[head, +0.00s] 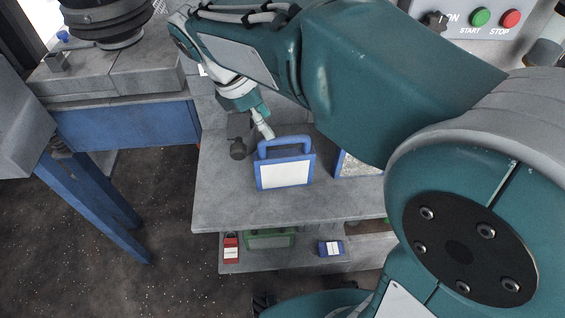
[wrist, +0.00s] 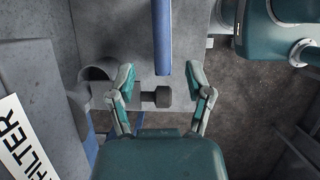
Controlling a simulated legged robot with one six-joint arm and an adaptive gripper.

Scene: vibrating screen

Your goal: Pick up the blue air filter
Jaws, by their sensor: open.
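The blue air filter (head: 285,173) stands upright on the grey shelf. It has a blue frame, a pale front panel and a blue handle on top. My gripper (head: 265,128) is just above and behind the handle in the head view; one finger shows clearly there. In the wrist view, my gripper (wrist: 160,72) has its two fingers spread wide. A blue bar (wrist: 163,35), which looks like part of the filter, runs from the top of the picture to between the fingertips. I cannot tell the depth between them. Nothing is held.
A second blue-framed panel (head: 358,164) stands right of the filter, partly behind my arm. A dark knob (head: 238,148) is left of it. A lower shelf holds a red item (head: 231,248), a green item (head: 268,239) and a small blue item (head: 331,248). Blue legs (head: 95,200) stand left.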

